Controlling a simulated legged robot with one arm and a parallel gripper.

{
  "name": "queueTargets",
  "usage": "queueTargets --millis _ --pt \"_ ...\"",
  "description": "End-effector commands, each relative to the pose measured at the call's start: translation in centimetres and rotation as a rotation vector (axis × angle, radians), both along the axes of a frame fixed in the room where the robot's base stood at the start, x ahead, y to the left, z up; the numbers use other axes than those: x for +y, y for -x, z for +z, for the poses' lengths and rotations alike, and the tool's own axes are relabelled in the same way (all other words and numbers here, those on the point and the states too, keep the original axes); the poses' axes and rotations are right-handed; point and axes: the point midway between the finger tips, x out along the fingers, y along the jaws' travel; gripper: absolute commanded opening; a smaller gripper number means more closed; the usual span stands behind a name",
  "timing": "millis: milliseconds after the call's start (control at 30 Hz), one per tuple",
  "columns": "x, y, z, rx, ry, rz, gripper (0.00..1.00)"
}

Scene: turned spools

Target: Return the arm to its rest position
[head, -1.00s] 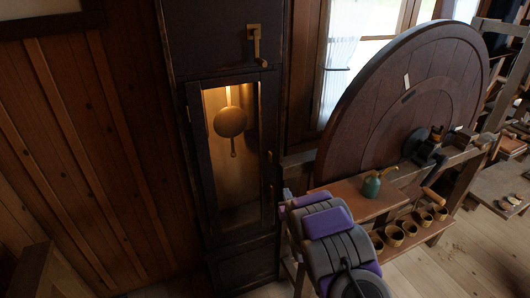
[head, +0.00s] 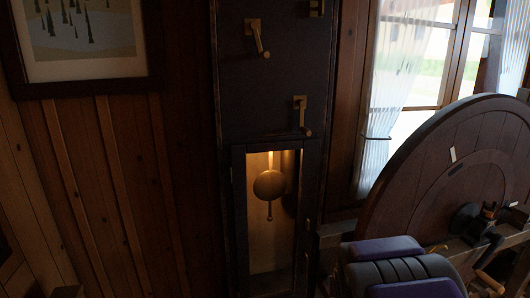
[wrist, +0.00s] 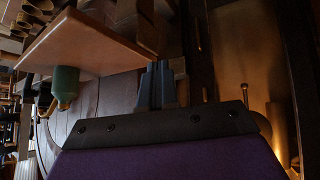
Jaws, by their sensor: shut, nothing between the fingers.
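My arm, purple and grey, shows folded at the lower right of the head view. My gripper (wrist: 157,72) is in the middle of the wrist view, beyond the dark bracket and purple cover of my arm. Its grey fingers are together with nothing between them. The gripper cannot be made out in the head view.
A dark clock case (head: 234,208) with a lit pendulum (head: 269,185) stands left of my arm. A large wooden wheel (head: 425,180) is at the right. In the wrist view, a wooden shelf (wrist: 85,42) and a green bottle (wrist: 66,84) are close by.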

Motion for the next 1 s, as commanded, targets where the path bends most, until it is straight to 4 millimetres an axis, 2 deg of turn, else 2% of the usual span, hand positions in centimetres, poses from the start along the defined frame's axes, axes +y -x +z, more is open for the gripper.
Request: queueTargets --millis 33,267,700,833,900,1000 --pt "0.4 1.8 1.0 0.037 -0.009 -0.004 0.00" --pt "2.7 11.7 3.1 0.271 -0.063 -0.012 0.00" --pt "7.5 32.8 6.4 0.719 -0.154 0.061 0.00" --pt "8.2 37.1 7.0 0.804 -0.165 0.085 0.00" --pt "8.4 38.6 7.2 0.838 -0.168 0.092 0.00" --pt "8.5 39.6 7.4 0.857 -0.170 0.099 0.00"
